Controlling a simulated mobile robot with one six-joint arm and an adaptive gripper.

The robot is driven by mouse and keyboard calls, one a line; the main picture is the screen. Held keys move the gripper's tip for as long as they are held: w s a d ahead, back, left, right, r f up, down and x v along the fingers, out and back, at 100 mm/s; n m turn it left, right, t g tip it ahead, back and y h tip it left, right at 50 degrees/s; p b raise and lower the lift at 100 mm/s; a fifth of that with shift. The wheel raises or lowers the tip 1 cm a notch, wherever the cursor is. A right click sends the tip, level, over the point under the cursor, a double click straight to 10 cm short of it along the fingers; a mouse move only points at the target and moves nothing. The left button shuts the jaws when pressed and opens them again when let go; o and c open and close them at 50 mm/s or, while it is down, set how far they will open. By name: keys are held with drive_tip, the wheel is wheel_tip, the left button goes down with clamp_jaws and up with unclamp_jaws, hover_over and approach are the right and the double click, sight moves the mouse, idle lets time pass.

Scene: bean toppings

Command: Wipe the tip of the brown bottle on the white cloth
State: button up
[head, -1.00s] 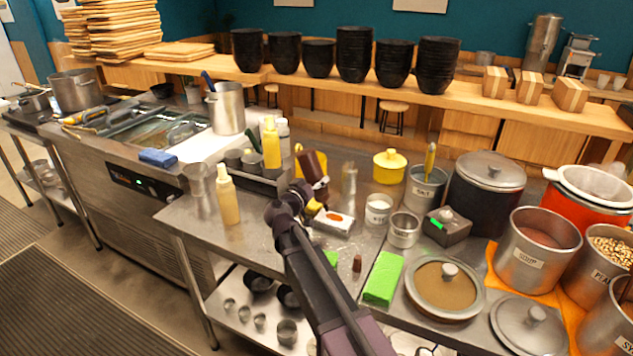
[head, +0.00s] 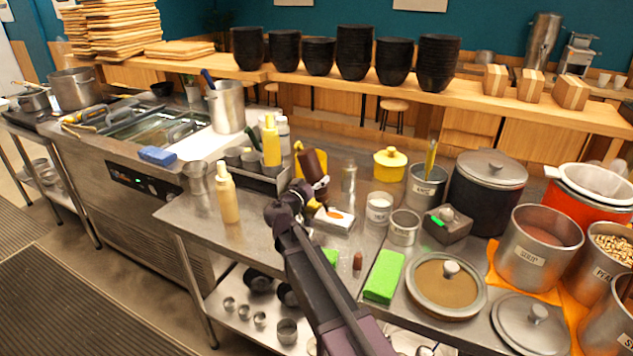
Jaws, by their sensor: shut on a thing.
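The brown bottle (head: 313,166) is tilted in my gripper (head: 303,193), with its tip pointing down and to the right. My gripper is shut on it; the fingers are mostly hidden behind the wrist and the bottle. The white cloth (head: 329,224) lies folded on the steel counter just below the bottle's tip and carries an orange-brown smear. The tip is at or just above the cloth; I cannot tell whether they touch.
A white tub (head: 379,207) and a steel cup (head: 404,228) stand right of the cloth. A green cloth (head: 383,276) and a small brown cap (head: 357,262) lie nearer. A cream bottle (head: 228,195) stands left. A yellow pot (head: 389,166) stands behind.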

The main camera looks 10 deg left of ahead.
drive_tip(key=shift+f+b, duration=0.5)
idle(1.5)
drive_tip(key=shift+s+d, duration=0.1)
drive_tip(key=shift+d, duration=0.05)
drive_tip(key=shift+s+d, duration=0.3)
drive_tip(key=shift+d, duration=0.5)
drive_tip(key=shift+s+d, duration=0.25)
drive_tip(key=shift+d, duration=0.5)
drive_tip(key=shift+s+d, duration=0.3)
drive_tip(key=shift+d, duration=0.5)
wheel_tip(320, 180, up, 6)
drive_tip(key=p, duration=0.6)
idle(0.4)
